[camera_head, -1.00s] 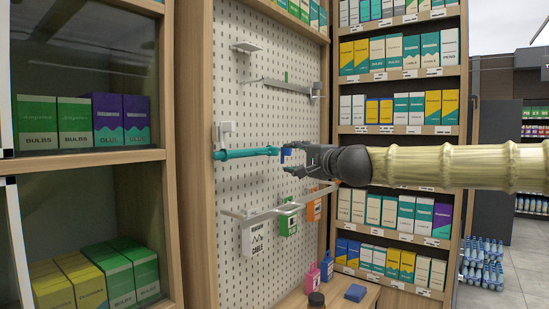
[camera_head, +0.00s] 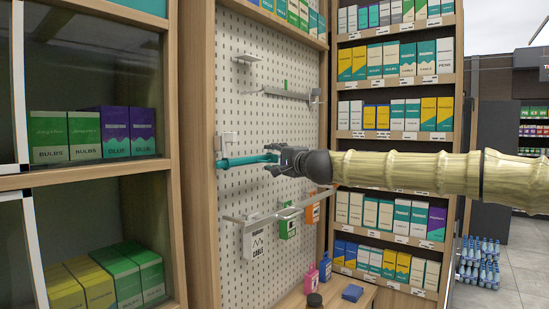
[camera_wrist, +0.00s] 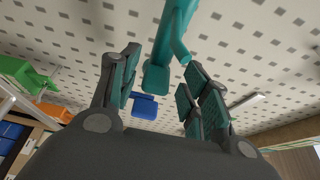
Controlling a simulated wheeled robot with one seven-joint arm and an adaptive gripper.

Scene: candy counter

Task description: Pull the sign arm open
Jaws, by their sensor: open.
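The sign arm is a teal bar (camera_head: 242,160) sticking out from a white bracket on the pegboard's left edge. It runs roughly level across the pegboard. My gripper (camera_head: 272,161) is open at its right end, with the fingers hiding that end in the head view. In the wrist view the teal sign arm (camera_wrist: 168,48) comes down from the top, with a hooked piece beside it, and its end shows between my open fingers (camera_wrist: 158,88). I cannot tell whether they touch it. A small blue piece (camera_wrist: 145,108) shows just below that end.
The pegboard (camera_head: 235,100) carries metal rails, one below my gripper holding hanging packs (camera_head: 287,226). A wooden shelf post (camera_head: 197,120) stands left. Stocked shelves (camera_head: 400,135) stand behind my arm. Bottles and a blue box (camera_head: 352,293) sit on the counter below.

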